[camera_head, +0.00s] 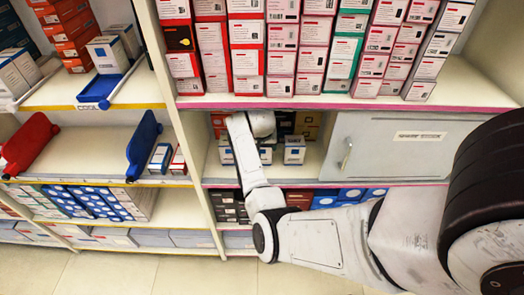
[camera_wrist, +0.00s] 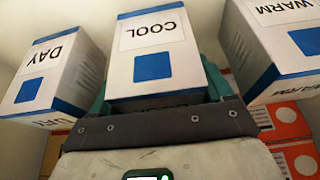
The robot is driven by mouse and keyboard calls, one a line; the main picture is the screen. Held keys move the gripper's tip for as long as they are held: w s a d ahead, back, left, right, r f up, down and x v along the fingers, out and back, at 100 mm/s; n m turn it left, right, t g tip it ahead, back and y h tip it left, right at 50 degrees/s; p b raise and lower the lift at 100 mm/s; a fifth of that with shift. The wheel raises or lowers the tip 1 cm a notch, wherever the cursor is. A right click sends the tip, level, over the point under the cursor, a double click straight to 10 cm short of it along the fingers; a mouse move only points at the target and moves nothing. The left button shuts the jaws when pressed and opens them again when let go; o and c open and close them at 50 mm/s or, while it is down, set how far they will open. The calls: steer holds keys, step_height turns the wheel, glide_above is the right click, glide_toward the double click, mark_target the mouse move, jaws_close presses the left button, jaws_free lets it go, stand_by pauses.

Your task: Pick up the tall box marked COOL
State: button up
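The tall white box marked COOL (camera_wrist: 152,45) has a blue square and blue edges. It is in the middle of the wrist view, its lettering upside down. My gripper (camera_wrist: 158,98) is right at this box, with a teal finger showing close along each side of it. Whether the fingers press on the box or stand slightly apart cannot be told. In the head view my gripper (camera_head: 262,125) is inside the middle shelf compartment, and the COOL box (camera_head: 265,156) shows partly below it. The gripper and wrist hide some of that box.
A DAY box (camera_wrist: 50,75) and a WARM box (camera_wrist: 285,45) flank it closely. Orange boxes (camera_wrist: 285,120) are behind. A grey locker (camera_head: 385,145) stands right of the compartment, a shelf divider (camera_head: 190,125) left. Packed boxes (camera_head: 285,45) fill the shelf above.

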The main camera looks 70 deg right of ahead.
steer(key=c, duration=0.6)
steer(key=shift+r, duration=0.15)
